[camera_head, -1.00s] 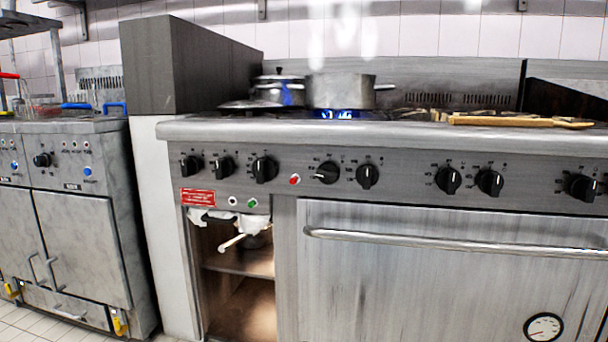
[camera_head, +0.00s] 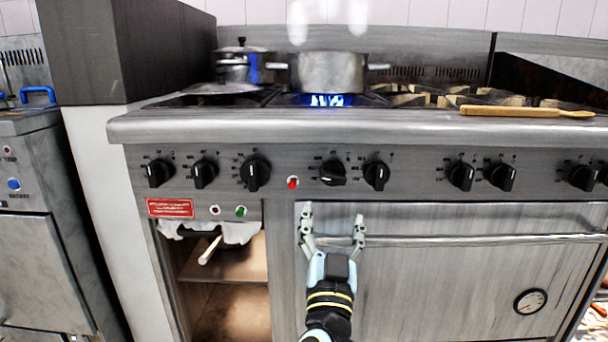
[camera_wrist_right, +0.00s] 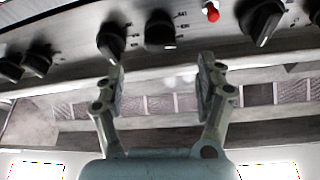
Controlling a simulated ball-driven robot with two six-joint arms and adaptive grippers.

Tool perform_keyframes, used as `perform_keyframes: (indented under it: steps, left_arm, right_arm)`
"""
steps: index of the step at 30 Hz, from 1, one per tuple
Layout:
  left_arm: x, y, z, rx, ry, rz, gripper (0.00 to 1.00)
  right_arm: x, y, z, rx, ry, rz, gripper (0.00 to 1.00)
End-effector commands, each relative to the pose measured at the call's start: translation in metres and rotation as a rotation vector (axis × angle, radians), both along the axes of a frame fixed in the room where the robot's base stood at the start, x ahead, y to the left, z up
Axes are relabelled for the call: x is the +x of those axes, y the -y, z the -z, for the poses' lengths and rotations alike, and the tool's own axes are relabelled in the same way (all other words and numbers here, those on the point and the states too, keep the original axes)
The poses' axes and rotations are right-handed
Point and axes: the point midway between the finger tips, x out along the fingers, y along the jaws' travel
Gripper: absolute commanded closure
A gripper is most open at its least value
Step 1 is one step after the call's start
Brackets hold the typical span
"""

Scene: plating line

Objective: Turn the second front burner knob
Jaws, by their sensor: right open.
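A row of black knobs runs along the stove's front panel. From the left these are the first knob (camera_head: 158,173), the second knob (camera_head: 204,173) and a third (camera_head: 255,173). Right of the red button (camera_head: 292,183) are a knob turned sideways (camera_head: 333,173) and an upright one (camera_head: 376,176). I cannot tell which the task means. My right gripper (camera_head: 333,214) is open and empty, below the sideways knob and in front of the oven door. In the right wrist view its fingers (camera_wrist_right: 160,72) are apart, with knobs beyond them. My left gripper is not in view.
The oven door's long handle (camera_head: 460,241) runs just by my right gripper. A pot (camera_head: 328,73) stands over a blue flame. A wooden utensil (camera_head: 525,111) lies on the stove top at right. An open compartment (camera_head: 225,265) is at lower left.

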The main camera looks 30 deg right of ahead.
Motion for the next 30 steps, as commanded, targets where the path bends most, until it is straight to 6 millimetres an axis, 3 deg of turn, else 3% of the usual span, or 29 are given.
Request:
perform_keyframes:
  steps: [18, 30]
  left_arm:
    - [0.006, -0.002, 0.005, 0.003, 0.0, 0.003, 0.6]
    - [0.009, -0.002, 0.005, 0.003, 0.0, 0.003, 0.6]
  right_arm:
    - [0.075, 0.053, -0.039, -0.003, 0.006, -0.002, 0.28]
    - [0.082, 0.058, -0.043, -0.002, 0.004, -0.003, 0.28]
